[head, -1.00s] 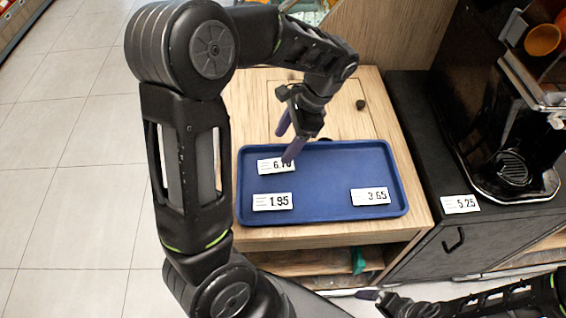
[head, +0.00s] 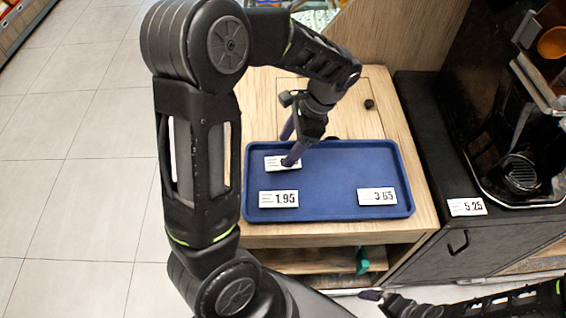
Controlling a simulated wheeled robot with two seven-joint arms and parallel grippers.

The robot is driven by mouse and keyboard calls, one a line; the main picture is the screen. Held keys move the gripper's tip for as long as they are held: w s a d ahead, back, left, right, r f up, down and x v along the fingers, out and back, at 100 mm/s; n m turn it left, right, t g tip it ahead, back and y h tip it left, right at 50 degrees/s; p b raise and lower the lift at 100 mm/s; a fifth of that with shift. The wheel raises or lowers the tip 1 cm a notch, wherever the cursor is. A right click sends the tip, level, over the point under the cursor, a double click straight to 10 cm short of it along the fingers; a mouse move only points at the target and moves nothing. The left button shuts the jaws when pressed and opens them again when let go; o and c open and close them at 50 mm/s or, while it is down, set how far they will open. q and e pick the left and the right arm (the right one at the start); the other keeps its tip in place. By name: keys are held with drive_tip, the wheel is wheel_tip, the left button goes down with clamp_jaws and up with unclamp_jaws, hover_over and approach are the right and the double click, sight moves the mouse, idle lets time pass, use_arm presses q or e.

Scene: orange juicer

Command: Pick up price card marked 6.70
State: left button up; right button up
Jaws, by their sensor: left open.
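The price card marked 6.70 (head: 275,163) is a small white card lying in the upper left part of the blue tray (head: 335,182). My left gripper (head: 288,147) is open and points down at the card. One purple finger covers the card's right part and hides its number now. I cannot tell whether the finger touches the card. My right arm shows at the bottom right, and its gripper tip (head: 372,296) is low beside the cabinet, away from the tray.
Cards marked 1.95 (head: 279,199) and 3.65 (head: 378,196) lie in the tray's front corners. A 5.25 card (head: 467,207) is on the dark counter, by the black juicer (head: 520,170). The wooden top (head: 345,112) behind the tray is mostly clear, with a small dark knob.

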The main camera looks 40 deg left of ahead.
sight(280, 163)
use_arm(q)
drive_tip(key=shift+d+x, duration=0.2)
drive_tip(key=shift+x, duration=2.35)
drive_tip(key=shift+f, duration=0.15)
drive_tip(key=shift+c, duration=0.3)
clamp_jaws()
